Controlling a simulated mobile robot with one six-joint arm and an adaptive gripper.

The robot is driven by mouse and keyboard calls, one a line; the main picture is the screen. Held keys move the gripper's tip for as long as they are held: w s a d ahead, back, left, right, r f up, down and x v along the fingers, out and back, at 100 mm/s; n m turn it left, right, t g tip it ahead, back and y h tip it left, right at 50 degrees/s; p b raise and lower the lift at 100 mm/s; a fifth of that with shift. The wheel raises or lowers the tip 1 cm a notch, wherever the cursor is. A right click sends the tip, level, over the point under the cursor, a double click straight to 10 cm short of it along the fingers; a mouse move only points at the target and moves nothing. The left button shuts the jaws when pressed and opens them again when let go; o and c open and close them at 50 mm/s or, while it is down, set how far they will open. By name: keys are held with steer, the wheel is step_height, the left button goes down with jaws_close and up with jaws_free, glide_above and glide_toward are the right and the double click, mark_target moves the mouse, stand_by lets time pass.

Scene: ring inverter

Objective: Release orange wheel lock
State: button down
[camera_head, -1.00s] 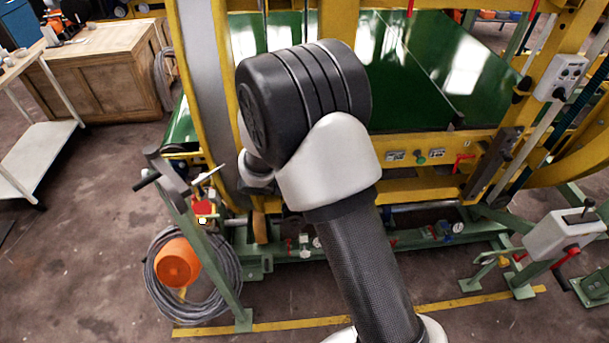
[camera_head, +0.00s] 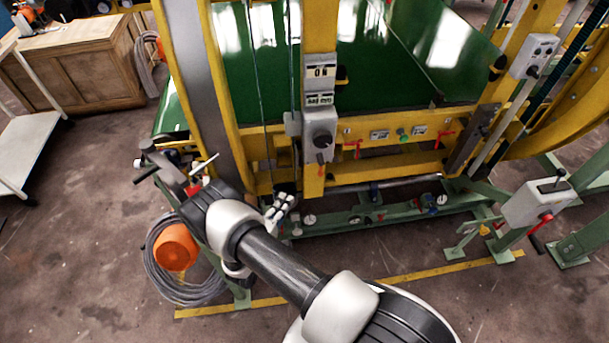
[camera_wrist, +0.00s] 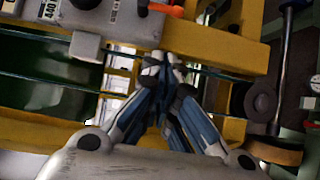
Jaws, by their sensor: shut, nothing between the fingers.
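My gripper (camera_head: 281,208) is at the lower left of the yellow ring frame (camera_head: 313,180), in front of its lower crossbar. In the wrist view its fingertips (camera_wrist: 163,66) are together and empty, close to a thin dark cable and a yellow beam. Whether they touch either is unclear. A brown-orange disc (camera_wrist: 274,150) and a dark round wheel (camera_wrist: 260,103) lie to the right of the fingers, apart from them. An orange-red handle (camera_wrist: 166,9) sits on a grey box above. I cannot tell which part is the orange wheel lock.
A grey control box (camera_head: 320,135) hangs on the yellow upright above my gripper. A green stand with a lever (camera_head: 165,165) and an orange round object (camera_head: 175,247) on coiled hose are at left. A yellow floor line (camera_head: 430,271) runs in front. Open floor lies at left.

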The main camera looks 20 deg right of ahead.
mark_target(320, 165)
stand_by(0.3)
steer(key=s+d+b+x, duration=0.1)
steer(key=s+x, duration=0.1)
steer(key=x, duration=1)
steer(key=shift+w+d+b, duration=0.2)
steer(key=shift+d+b, duration=0.15)
steer(key=shift+d, duration=0.35)
steer(key=shift+a+f, duration=0.15)
